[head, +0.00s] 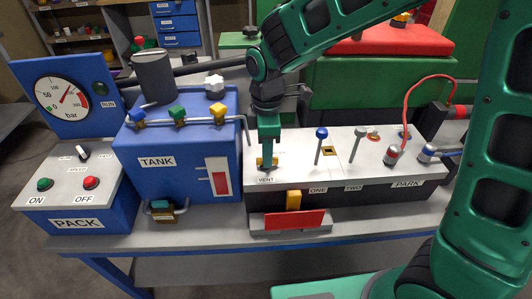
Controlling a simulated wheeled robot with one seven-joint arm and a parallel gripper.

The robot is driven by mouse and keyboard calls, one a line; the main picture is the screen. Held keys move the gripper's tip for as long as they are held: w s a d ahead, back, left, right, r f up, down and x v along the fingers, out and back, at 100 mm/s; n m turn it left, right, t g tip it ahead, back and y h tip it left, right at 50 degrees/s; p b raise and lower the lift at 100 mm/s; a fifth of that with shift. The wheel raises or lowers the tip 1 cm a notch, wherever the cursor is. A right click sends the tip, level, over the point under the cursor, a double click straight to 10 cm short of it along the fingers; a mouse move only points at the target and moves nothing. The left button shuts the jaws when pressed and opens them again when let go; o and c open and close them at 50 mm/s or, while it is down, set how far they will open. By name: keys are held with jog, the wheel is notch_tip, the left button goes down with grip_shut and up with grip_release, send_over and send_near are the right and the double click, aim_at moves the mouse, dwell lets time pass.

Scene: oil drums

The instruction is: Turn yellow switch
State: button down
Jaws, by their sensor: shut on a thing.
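The yellow switch (261,163) is a small piece at the label VENT, at the left end of the white-topped valve box (345,152). My gripper (267,163) points straight down over it, with its fingers closed on the switch. The fingers hide much of the switch, so its exact angle cannot be told.
A blue-topped lever (321,135) and a grey lever (360,133) stand right of my gripper. The blue tank box (185,190) with coloured valve knobs is close on the left. A red cable (408,105) loops at the right. A yellow handle (293,200) is on the box front.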

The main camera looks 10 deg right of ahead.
jog(key=shift+w, duration=0.1)
jog(key=m, duration=0.5)
jog(key=shift+m, duration=0.3)
jog(key=m, duration=0.5)
jog(key=shift+a+r, duration=0.1)
jog(key=m, duration=0.7)
jog(key=shift+a, duration=0.2)
jog(key=c, duration=1.9)
grip_release()
jog(key=shift+c, duration=0.2)
jog(key=shift+o, duration=0.5)
jog(key=shift+s, duration=0.25)
